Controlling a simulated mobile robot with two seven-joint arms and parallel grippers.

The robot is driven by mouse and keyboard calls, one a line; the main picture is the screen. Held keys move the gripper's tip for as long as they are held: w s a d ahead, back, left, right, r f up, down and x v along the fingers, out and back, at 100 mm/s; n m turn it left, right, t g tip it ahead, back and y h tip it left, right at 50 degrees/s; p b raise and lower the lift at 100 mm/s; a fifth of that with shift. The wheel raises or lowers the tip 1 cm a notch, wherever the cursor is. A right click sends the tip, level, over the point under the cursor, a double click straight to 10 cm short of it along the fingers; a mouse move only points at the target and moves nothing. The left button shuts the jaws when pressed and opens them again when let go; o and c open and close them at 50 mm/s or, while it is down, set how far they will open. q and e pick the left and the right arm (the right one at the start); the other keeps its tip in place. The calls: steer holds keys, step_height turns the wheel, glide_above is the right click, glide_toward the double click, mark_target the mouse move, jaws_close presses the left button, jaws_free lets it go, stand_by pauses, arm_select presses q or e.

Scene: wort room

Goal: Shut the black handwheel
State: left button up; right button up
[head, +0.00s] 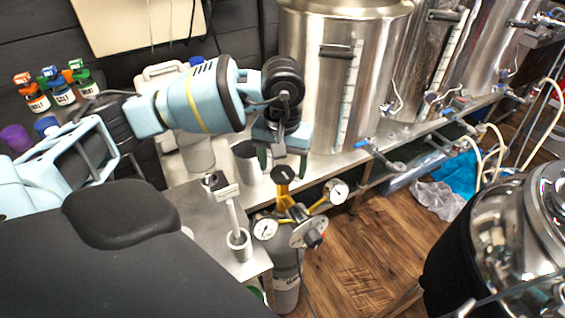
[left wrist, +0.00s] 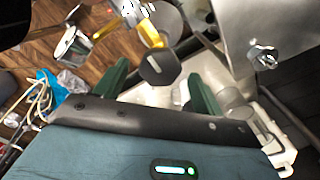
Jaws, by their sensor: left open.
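The black handwheel (head: 285,173) sits on top of a yellow valve body (head: 291,205) in the head view, above the grey gas bottle (head: 286,285). My left gripper (head: 283,163) is open and points down right above the handwheel. In the left wrist view the handwheel (left wrist: 160,67) shows between the two green fingers (left wrist: 157,76), a bit beyond their tips. I cannot tell whether either finger touches it. A light mark runs across the handwheel's top. My right gripper is not in view.
Two round gauges (head: 335,191) stick out from the valve. A steel tank (head: 340,75) stands close behind my left gripper. A metal cup (head: 246,162) is beside it. A steel side table (head: 200,215) holds a small stand. A steel kettle (head: 520,230) is at right; open wooden floor (head: 365,250) lies between.

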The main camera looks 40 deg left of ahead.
mark_target(283, 171)
arm_select(q)
step_height(283, 171, up, 7)
steer(key=shift+f, duration=0.15)
stand_by(0.6)
